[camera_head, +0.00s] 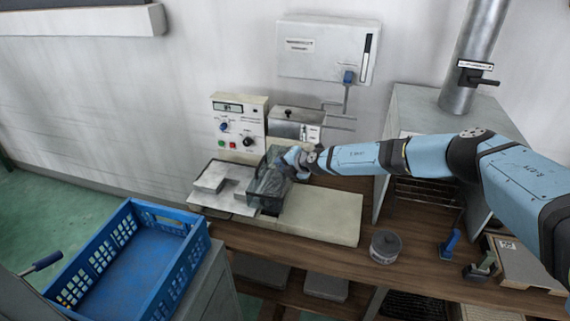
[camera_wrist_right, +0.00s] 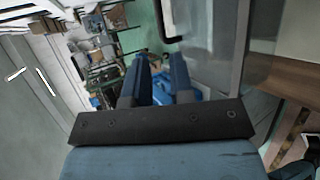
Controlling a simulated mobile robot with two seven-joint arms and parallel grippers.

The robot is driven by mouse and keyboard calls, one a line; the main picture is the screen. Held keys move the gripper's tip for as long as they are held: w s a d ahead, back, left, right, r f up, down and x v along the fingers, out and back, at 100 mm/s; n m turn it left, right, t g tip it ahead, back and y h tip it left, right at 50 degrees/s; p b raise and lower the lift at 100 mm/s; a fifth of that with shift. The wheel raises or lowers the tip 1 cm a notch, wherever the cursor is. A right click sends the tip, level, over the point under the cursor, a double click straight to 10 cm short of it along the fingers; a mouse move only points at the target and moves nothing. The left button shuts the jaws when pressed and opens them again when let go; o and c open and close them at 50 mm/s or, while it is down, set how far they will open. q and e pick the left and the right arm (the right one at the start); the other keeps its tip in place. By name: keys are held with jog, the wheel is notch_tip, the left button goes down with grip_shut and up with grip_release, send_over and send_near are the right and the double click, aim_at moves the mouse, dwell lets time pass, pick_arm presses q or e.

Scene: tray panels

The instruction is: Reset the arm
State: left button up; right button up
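My right arm reaches in from the right in the head view. Its gripper (camera_head: 288,162) is at the upper right edge of a dark see-through box (camera_head: 268,190) on the bench machine; I cannot tell whether they touch. In the right wrist view the two dark blue fingers of the gripper (camera_wrist_right: 160,62) stand apart with a gap, and I see nothing held between them. A blue crate (camera_head: 188,262) stands at the lower left, and blue also shows beyond the fingers. My left gripper is not in view.
The machine has a pale base plate (camera_head: 325,218) and a control panel (camera_head: 239,126) on a wooden bench (camera_head: 290,257). A round lidded jar (camera_head: 385,247) and a blue-handled tool (camera_head: 450,244) are to the right. A grey cabinet (camera_head: 415,112) stands behind the arm.

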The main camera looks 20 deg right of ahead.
jog(key=shift+s+d+r, duration=0.15)
jog(key=shift+s, duration=0.25)
jog(key=s+a+f+m+g+y, duration=0.1)
jog(key=s+a+f+y, duration=0.1)
jog(key=s+a+f, duration=0.5)
jog(key=s+a+f+m+y, duration=0.1)
jog(key=s+a+f+m, duration=0.1)
jog(key=s+a, duration=0.5)
jog(key=s+a+f+m+y, duration=0.2)
jog(key=s+a+m, duration=0.5)
jog(key=s+a, duration=0.65)
jog(key=s+d+f+m+h, duration=0.2)
jog(key=s+d+m+h, duration=0.2)
jog(key=s+d+m, duration=0.3)
jog(key=s+d+f+m+t+h, duration=0.1)
jog(key=s+d+m+h, duration=0.3)
jog(key=s+d, duration=1.1)
jog(key=f+m, duration=0.1)
jog(key=m, duration=0.2)
jog(key=shift+s+d, duration=0.15)
jog(key=shift+d, duration=0.15)
